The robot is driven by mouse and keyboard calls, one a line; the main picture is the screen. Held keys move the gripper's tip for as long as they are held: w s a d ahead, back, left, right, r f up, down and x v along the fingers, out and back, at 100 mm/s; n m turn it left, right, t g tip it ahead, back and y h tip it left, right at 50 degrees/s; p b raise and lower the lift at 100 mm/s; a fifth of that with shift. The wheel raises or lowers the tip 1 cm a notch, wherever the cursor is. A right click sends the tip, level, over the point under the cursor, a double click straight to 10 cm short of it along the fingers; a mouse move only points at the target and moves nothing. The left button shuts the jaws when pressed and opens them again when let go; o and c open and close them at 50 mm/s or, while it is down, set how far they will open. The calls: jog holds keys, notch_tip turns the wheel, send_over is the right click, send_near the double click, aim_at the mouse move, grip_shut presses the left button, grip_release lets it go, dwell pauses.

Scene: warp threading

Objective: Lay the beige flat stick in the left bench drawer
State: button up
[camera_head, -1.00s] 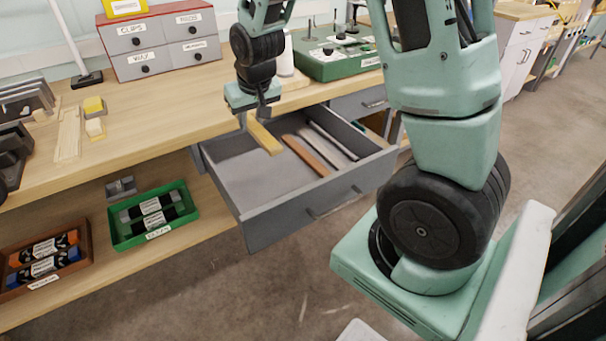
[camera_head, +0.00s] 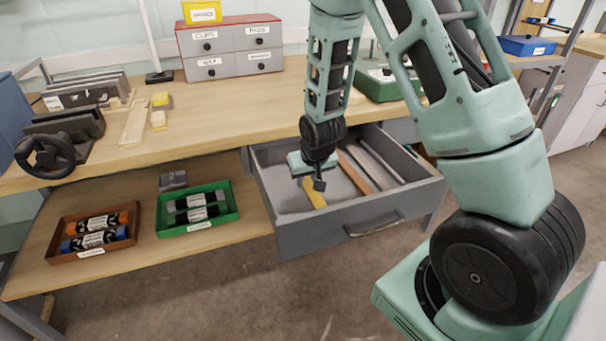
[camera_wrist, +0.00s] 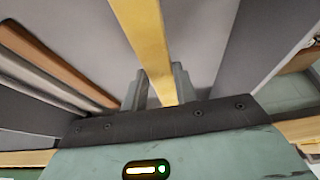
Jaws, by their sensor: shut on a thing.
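The beige flat stick (camera_head: 315,196), yellowish in this light, is held in my gripper (camera_head: 318,182). The wrist view shows the stick (camera_wrist: 147,42) running out from between the two fingers (camera_wrist: 158,88). The left bench drawer (camera_head: 290,231) is pulled open below the bench top. The gripper is low over the drawer's left part, with the stick inside the drawer's outline. I cannot tell whether the stick touches the drawer floor. A brown stick (camera_head: 354,174) and grey strips (camera_head: 383,163) lie in the drawer to the right of it.
The drawer's front wall stands close to the stick's near end. A green tray (camera_head: 234,207) and a brown tray (camera_head: 58,237) sit on the lower shelf at left. Pale flat pieces (camera_head: 134,122) lie on the bench top (camera_head: 225,112). The drawer's left floor is mostly bare.

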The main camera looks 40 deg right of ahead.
jog(key=w, duration=0.2)
jog(key=w+d, duration=0.1)
jog(key=shift+w+f, duration=0.2)
jog(key=shift+f, duration=0.4)
jog(key=shift+f, duration=0.1)
jog(key=shift+f, duration=0.5)
jog(key=o, duration=1.1)
jog(key=shift+r, duration=0.1)
